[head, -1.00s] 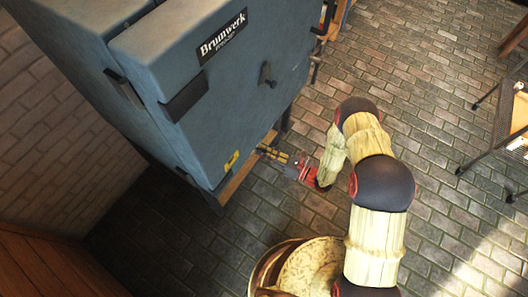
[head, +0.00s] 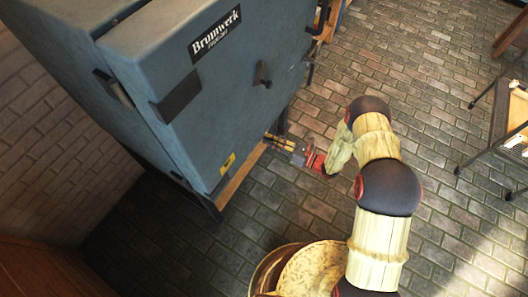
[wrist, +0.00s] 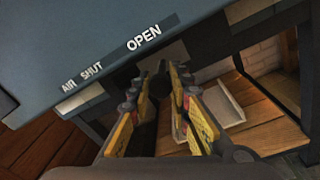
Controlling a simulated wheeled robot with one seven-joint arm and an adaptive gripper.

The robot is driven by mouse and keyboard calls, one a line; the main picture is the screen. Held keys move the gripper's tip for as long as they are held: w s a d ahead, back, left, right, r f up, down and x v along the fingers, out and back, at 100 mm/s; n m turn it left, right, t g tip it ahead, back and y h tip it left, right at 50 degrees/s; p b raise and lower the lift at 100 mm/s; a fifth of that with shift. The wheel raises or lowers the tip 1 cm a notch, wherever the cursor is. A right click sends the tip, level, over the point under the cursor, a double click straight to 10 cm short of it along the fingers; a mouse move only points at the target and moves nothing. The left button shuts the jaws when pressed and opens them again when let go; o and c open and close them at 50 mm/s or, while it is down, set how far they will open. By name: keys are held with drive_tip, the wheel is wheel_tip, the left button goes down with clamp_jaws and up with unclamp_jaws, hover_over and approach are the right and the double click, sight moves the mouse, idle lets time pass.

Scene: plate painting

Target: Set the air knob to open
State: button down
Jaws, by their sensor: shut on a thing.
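The blue-grey kiln (head: 205,105) fills the left of the head view. In the wrist view its lower front edge carries the words AIR, SHUT and OPEN (wrist: 144,38). In the head view my gripper (head: 272,138) reaches in at the kiln's bottom edge, and the knob cannot be made out there.
A wooden shelf (wrist: 262,122) with a pale tray (wrist: 222,108) lies below the kiln, between dark legs. A brown-rimmed round vessel (head: 262,270) stands near my arm. A metal rack (head: 500,125) stands at the right. Brick floor between is clear.

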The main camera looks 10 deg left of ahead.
drive_tip(key=shift+w+d, duration=0.25)
drive_tip(key=shift+w, duration=0.3)
drive_tip(key=c, duration=1.7)
unclamp_jaws()
drive_tip(key=shift+w, duration=0.1)
drive_tip(key=shift+c, duration=0.2)
drive_tip(key=shift+o, duration=0.5)
drive_tip(key=shift+d, duration=0.15)
drive_tip(key=v, duration=1.1)
drive_tip(key=shift+s+d, duration=0.2)
drive_tip(key=shift+d, duration=0.15)
